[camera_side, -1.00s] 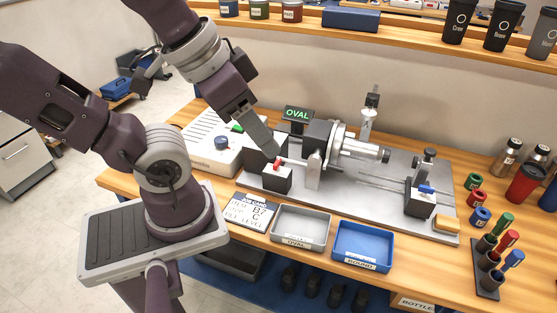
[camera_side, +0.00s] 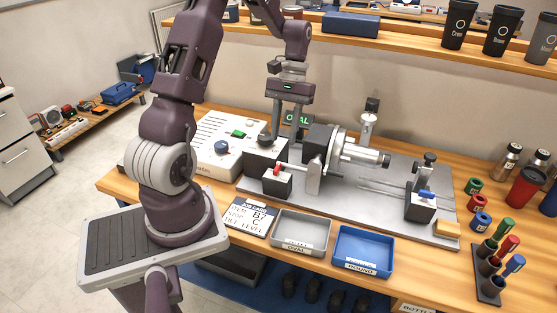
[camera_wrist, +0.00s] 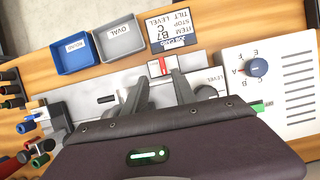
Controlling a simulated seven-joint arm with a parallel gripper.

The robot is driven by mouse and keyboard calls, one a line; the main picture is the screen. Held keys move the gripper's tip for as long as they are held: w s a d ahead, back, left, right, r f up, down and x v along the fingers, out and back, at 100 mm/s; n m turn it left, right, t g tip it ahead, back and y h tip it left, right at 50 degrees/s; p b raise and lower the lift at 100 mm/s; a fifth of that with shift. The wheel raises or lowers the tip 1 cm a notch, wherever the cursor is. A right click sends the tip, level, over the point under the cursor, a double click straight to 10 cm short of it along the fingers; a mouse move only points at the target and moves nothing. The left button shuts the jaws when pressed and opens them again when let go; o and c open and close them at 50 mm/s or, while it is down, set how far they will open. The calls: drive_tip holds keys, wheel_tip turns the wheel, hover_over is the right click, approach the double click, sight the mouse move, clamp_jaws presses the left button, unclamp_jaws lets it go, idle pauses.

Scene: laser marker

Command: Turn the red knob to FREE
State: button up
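The red knob (camera_side: 277,169) is a small red lever on top of a white-topped dark block at the front left of the grey machine plate. In the wrist view the red knob (camera_wrist: 163,67) is a narrow red bar, just beyond the gap between my fingertips. My gripper (camera_side: 286,134) points down, above and behind the red knob, apart from it. In the wrist view my gripper (camera_wrist: 160,80) has its two fingers spread with nothing between them. No FREE mark is readable in either view.
A box with a dark round knob (camera_side: 265,138) stands close to my fingers. A green OVAL display (camera_side: 298,119) and the spindle (camera_side: 360,152) are nearby. A white control panel with a blue dial (camera_wrist: 257,67) lies alongside. Grey (camera_side: 300,251) and blue (camera_side: 364,267) trays sit in front.

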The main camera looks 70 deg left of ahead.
sight(277, 166)
drive_tip(key=x, duration=0.5)
drive_tip(key=a+x, duration=0.1)
drive_tip(key=x, duration=0.2)
drive_tip(key=shift+d+f, duration=0.1)
drive_tip(key=shift+f, duration=0.05)
clamp_jaws()
